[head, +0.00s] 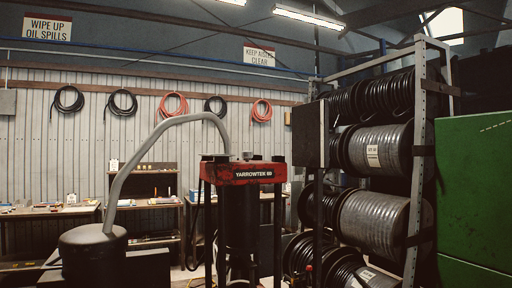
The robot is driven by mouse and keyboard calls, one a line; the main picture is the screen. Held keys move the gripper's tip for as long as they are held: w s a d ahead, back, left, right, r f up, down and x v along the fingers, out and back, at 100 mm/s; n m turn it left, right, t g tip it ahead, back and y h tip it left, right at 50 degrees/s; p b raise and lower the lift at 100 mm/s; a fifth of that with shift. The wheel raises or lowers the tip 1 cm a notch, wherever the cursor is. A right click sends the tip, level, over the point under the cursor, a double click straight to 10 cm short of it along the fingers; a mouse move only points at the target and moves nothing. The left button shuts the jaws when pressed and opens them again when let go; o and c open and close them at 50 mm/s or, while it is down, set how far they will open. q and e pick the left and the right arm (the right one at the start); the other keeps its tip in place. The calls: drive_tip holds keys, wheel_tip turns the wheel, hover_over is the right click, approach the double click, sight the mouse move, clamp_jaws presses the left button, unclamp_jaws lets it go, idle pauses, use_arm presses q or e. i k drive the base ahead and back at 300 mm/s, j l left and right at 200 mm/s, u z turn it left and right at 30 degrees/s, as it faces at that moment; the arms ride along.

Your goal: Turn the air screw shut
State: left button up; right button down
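A red-topped press (245,172) labelled YARROWTEK 60 stands at the centre front on dark posts, with a dark cylinder (238,225) below its head. A small grey fitting (248,156) sits on top of the red head. A thick grey hose (150,143) arches from the press top down to a squat dark round body (93,250) at the lower left. I cannot make out which part is the air screw. Neither of my grippers shows in the head view.
A rack (418,140) of large hose reels stands to the right of the press, with a green cabinet (475,190) at the far right. A workbench (45,211) and a shelf unit (157,205) stand behind at the left. Coiled hoses (173,104) hang on the back wall.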

sight(246, 155)
drive_tip(key=i+l+u, duration=0.25)
drive_tip(key=l+u, duration=0.2)
drive_tip(key=l, duration=1.75)
drive_tip(key=k+l+u, duration=0.1)
drive_tip(key=l+u, duration=0.3)
drive_tip(key=l, duration=1.85)
